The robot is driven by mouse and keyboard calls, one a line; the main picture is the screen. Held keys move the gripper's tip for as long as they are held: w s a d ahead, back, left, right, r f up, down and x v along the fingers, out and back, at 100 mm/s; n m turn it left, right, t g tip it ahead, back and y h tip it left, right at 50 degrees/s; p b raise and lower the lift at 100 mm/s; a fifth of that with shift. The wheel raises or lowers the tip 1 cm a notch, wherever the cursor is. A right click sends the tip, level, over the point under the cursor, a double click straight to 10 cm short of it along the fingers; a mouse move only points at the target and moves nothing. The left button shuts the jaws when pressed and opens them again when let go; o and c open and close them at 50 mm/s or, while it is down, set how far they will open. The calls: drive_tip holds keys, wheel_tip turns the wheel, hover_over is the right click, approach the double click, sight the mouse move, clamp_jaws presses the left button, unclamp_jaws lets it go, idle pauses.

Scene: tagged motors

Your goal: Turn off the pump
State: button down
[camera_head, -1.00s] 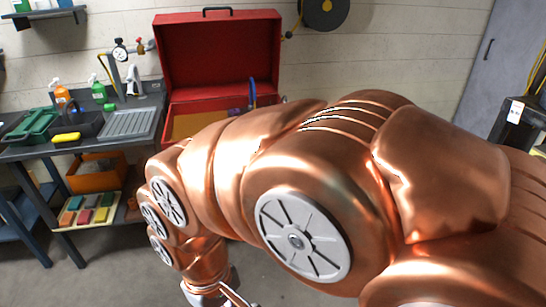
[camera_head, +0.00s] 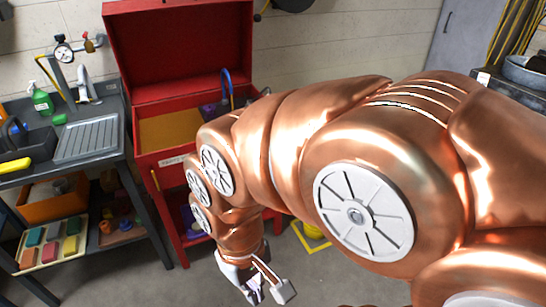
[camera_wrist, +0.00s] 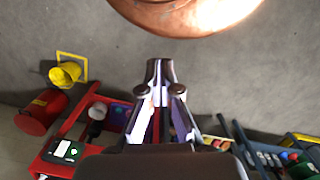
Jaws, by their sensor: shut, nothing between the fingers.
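I cannot pick out the pump with certainty. In the head view a purple part (camera_head: 207,111) with a blue curved piece (camera_head: 227,88) sits inside the open red cabinet (camera_head: 122,128), partly behind my arm. My gripper (camera_head: 268,290) hangs low in front of the cabinet, above the floor. In the wrist view my gripper (camera_wrist: 160,68) is shut and empty, with its fingertips together over grey floor. A red cart or cabinet edge (camera_wrist: 70,128) shows beyond it there, carrying a dark device with a white and green face (camera_wrist: 66,150).
A dark workbench (camera_head: 100,160) with a ribbed drainer (camera_head: 88,139) stands at left. A pressure gauge (camera_head: 63,52) is above it. A yellow floor square (camera_wrist: 84,60) holds a yellow object (camera_wrist: 65,74), near a red cylinder (camera_wrist: 40,112). My arm covers much of the head view.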

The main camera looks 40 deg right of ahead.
drive_tip(key=w+d+f+n+t+b, duration=0.4)
drive_tip(key=w+d, duration=0.3)
drive_tip(key=w, duration=0.4)
drive_tip(key=w+d+f+n+t+h+b, duration=0.15)
drive_tip(key=w+d+f+b, duration=0.25)
drive_tip(key=w+d+f, duration=0.55)
drive_tip(key=w+d+f+n+t+b, duration=0.3)
drive_tip(key=w+d+t+b, duration=0.1)
drive_tip(key=w, duration=1)
drive_tip(key=w+d+f+n+t+b, duration=0.1)
drive_tip(key=w+d+f+t+b, duration=0.15)
drive_tip(key=d, duration=0.35)
drive_tip(key=w+d+f+n+t+b, duration=0.1)
drive_tip(key=w+d+f+n+b, duration=0.15)
drive_tip(key=d, duration=0.45)
drive_tip(key=s+d+f+n+t+h+b, duration=0.1)
drive_tip(key=d+f+t+h, duration=0.1)
drive_tip(key=d, duration=0.4)
drive_tip(key=s+d+f+n+t+h+b, duration=0.1)
drive_tip(key=s+d+f+t+b, duration=0.1)
drive_tip(key=d, duration=0.5)
drive_tip(key=shift+d+f+h, duration=0.3)
drive_tip(key=shift+h, duration=0.05)
drive_tip(key=shift+w, duration=0.15)
drive_tip(key=x, duration=1.3)
drive_tip(key=shift+w, duration=0.4)
